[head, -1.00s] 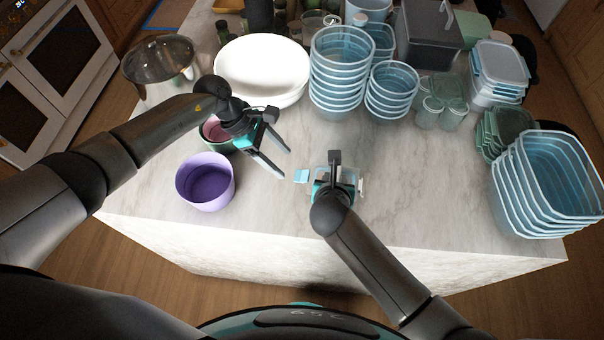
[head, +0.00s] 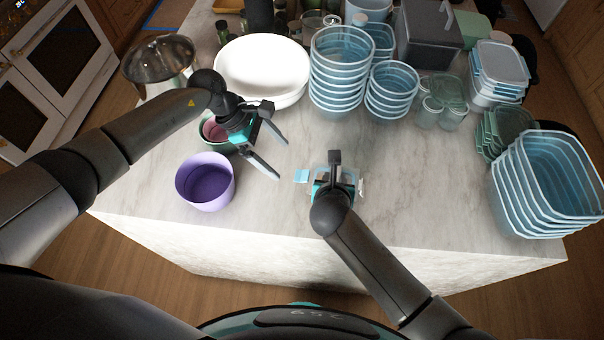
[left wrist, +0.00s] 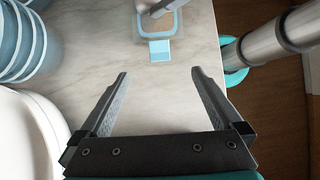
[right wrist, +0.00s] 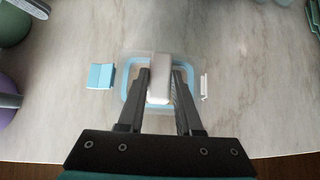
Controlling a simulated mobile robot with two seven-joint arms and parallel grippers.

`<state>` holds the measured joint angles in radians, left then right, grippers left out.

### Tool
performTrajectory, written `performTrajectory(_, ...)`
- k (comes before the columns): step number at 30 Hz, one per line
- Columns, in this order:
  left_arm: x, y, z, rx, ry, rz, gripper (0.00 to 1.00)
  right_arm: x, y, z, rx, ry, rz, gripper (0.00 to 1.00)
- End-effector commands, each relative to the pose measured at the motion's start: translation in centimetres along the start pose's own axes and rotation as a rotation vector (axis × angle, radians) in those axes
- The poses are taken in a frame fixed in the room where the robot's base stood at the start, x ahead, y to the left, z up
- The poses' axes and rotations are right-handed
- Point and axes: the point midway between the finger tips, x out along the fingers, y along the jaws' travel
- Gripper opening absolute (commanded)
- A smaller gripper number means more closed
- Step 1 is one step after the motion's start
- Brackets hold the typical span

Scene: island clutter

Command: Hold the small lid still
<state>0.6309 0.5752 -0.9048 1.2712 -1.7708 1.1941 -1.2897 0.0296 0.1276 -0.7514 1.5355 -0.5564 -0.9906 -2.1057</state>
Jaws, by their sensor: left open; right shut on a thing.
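The small lid (head: 320,172) lies flat on the marble counter, clear with a blue rim, mostly covered by my right gripper (head: 334,180) in the head view. In the right wrist view the lid (right wrist: 130,66) has a blue flap (right wrist: 101,76) on its left and a white flap (right wrist: 204,87) on its right. There my right gripper is shut on a pale rounded block (right wrist: 159,80) over the lid's middle; I cannot tell whether the block belongs to the lid. My left gripper (head: 282,160) is open and empty, left of the lid and above the counter.
A purple bowl (head: 206,182) and a pink-and-green bowl (head: 212,133) stand near my left gripper. White dishes (head: 262,66) and stacked blue containers (head: 341,75) are behind. More blue tubs (head: 551,185) stand at right. The counter (head: 430,180) right of the lid is clear.

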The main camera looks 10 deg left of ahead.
Motion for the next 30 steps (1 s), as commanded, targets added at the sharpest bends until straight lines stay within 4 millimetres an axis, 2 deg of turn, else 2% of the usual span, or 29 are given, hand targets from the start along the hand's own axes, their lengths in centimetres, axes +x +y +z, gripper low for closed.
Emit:
performTrajectory(5, -1.4, 0.1, -0.1, 0.0, 0.002, 0.002, 1.0, 0.1, -0.1, -0.2, -0.002, 0.004, -0.003, 0.0)
performTrajectory(15, -8.4, 0.1, -0.1, 0.002, 0.003, 0.004, 1.0, 0.0, -0.1, -0.2, -0.002, 0.004, -0.003, 0.0)
performTrajectory(19, -10.4, 0.0, -0.1, 0.0, 0.002, 0.002, 1.0, 0.0, -0.1, -0.2, -0.002, 0.004, -0.003, 0.0)
performTrajectory(24, -11.8, 0.0, 0.0, 0.0, 0.0, 0.001, 1.0, 0.0, -0.1, -0.2, -0.002, 0.004, -0.003, 0.0)
performTrajectory(30, -12.1, 0.0, 0.0, 0.0, 0.0, 0.0, 1.0, 0.0, -0.1, -0.2, -0.002, 0.004, -0.002, 0.0)
